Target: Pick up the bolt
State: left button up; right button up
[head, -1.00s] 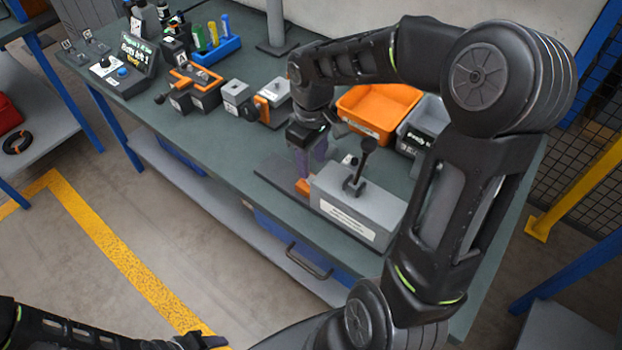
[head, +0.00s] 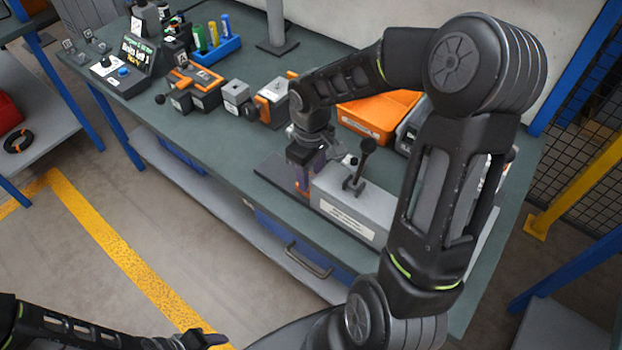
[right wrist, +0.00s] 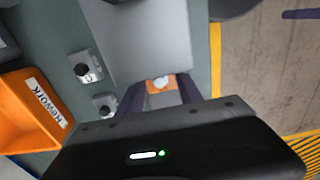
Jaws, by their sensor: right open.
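A small pale, rounded piece (right wrist: 158,84), which looks like the bolt's head, shows on an orange block (right wrist: 157,88) in the right wrist view. The block sits at the end of a grey box-shaped fixture (right wrist: 135,40). My right gripper (right wrist: 160,95) is open, with its purple fingers on either side of the block. In the head view my right gripper (head: 305,178) is low at the fixture's left end, and its fingers hide the bolt. I cannot tell whether they touch it. My left gripper (head: 208,340) is at the bottom, away from the bench; its jaws are unclear.
The fixture (head: 345,215) has a black-knobbed lever (head: 360,165) close to my right gripper. An orange bin (head: 375,120) labelled REWORK stands behind. Clamps, a blue rack (head: 217,50) and a control box (head: 130,70) line the bench's left. Bare bench top (head: 215,130) lies left of the fixture.

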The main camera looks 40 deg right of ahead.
aim_at(311, 177)
grip_shut()
jog(key=shift+r, duration=0.1)
dwell(0.5)
notch_tip(311, 177, up, 10)
jog(key=shift+b, duration=0.45)
dwell(0.4)
jog(key=w+a+m, duration=0.3)
jog(key=w+a, duration=0.7)
jog(key=a, duration=0.2)
jog(key=shift+w+a, duration=0.25)
jog(key=shift+w, duration=0.15)
